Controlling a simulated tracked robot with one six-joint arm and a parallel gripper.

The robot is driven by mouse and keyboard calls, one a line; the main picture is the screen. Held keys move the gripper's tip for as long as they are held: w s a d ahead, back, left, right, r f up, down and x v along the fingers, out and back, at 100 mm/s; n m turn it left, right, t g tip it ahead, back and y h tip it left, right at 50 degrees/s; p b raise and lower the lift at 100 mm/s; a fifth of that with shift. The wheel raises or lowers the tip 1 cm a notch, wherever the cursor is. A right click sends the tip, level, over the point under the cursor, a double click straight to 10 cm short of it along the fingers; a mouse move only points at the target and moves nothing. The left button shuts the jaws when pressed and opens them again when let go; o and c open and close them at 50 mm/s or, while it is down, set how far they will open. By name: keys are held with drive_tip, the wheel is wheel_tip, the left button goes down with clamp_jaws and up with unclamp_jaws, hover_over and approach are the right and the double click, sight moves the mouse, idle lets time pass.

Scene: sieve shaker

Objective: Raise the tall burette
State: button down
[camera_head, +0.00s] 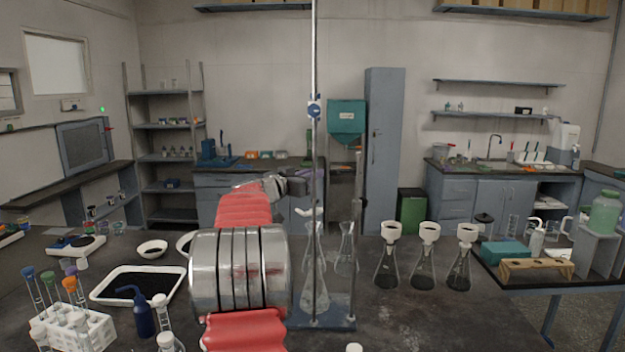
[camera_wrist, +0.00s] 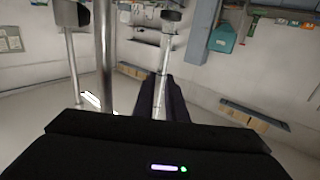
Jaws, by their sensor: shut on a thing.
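The tall burette (camera_head: 314,50) is a thin, pale upright tube. It runs out of the top of the head view, so its upper end is hidden there. My gripper (camera_head: 304,184) is at its lower part, just above a small white tap (camera_head: 308,212). In the wrist view the burette (camera_wrist: 163,60) passes between the two dark fingers of my gripper (camera_wrist: 163,98), which are shut on it. A conical flask (camera_head: 315,285) stands below it on the stand's flat base (camera_head: 335,323).
A rod (camera_wrist: 105,50) also shows near the fingers in the wrist view. Three flasks with white funnels (camera_head: 429,232) stand farther right. A black-filled tray (camera_head: 105,292) is at left.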

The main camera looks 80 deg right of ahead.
drive_tip(key=shift+r, duration=1.05)
drive_tip(key=c, duration=1.7)
unclamp_jaws()
drive_tip(key=shift+f, duration=0.1)
drive_tip(key=shift+v, duration=3)
drive_tip(key=shift+w+a+r, duration=0.3)
drive_tip(key=shift+a+r, duration=0.5)
drive_tip(key=shift+r, duration=0.35)
drive_tip(key=shift+w+a+r, duration=0.3)
drive_tip(key=shift+a+r, duration=0.5)
drive_tip(key=shift+r, duration=0.35)
drive_tip(key=shift+w+a+r, duration=0.25)
drive_tip(key=shift+a+r, duration=0.5)
drive_tip(key=shift+r, duration=0.4)
